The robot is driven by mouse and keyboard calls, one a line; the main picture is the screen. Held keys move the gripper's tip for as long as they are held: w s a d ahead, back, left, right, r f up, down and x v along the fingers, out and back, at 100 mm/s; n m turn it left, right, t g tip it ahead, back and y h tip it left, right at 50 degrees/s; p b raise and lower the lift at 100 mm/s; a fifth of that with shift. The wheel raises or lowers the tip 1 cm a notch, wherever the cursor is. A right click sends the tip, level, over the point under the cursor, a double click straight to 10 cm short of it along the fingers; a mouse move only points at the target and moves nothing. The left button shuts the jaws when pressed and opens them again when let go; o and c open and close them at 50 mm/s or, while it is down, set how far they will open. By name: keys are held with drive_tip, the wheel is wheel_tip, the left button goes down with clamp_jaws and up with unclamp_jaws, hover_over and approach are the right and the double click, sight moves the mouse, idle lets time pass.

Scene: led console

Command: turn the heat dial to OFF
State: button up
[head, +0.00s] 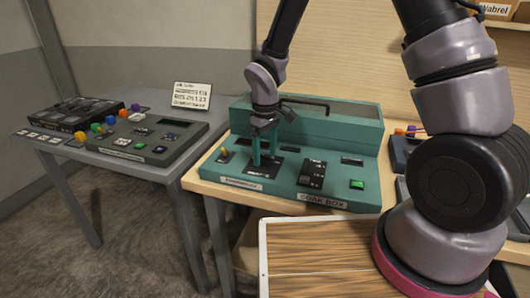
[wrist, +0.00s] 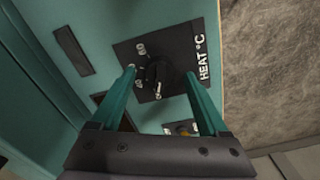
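The heat dial is a black round knob (wrist: 158,72) on a black square plate (wrist: 182,46) marked "HEAT °C" in the wrist view. In the head view the dial's plate (head: 262,168) lies on the front left of the teal console (head: 224,176), and the fingers hide the knob. My gripper (wrist: 160,73) is open, with one teal finger on each side of the knob and a visible gap to it. It shows in the head view (head: 265,160) too.
The teal console also has a yellow-orange knob (head: 224,151), a black slider panel (head: 312,173) and a green button (head: 357,184). A grey table (head: 170,170) at left holds another panel with coloured knobs (head: 150,137). A wood-topped board (head: 320,250) lies in front.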

drive_tip(key=shift+r, duration=0.1)
wheel_tip(320, 180, up, 11)
drive_tip(key=shift+f, duration=0.2)
idle(0.4)
drive_tip(key=s+d+r+m+t+y, duration=0.1)
drive_tip(key=s+d+r+m+t, duration=0.2)
drive_tip(key=d+r+m, duration=0.75)
drive_tip(key=s+d+r+m+t+y, duration=0.1)
drive_tip(key=s+d+r+m+t, duration=0.2)
drive_tip(key=s+d+r, duration=0.6)
drive_tip(key=d+r+t, duration=0.1)
drive_tip(key=d+r, duration=0.2)
drive_tip(key=shift+s+r, duration=0.3)
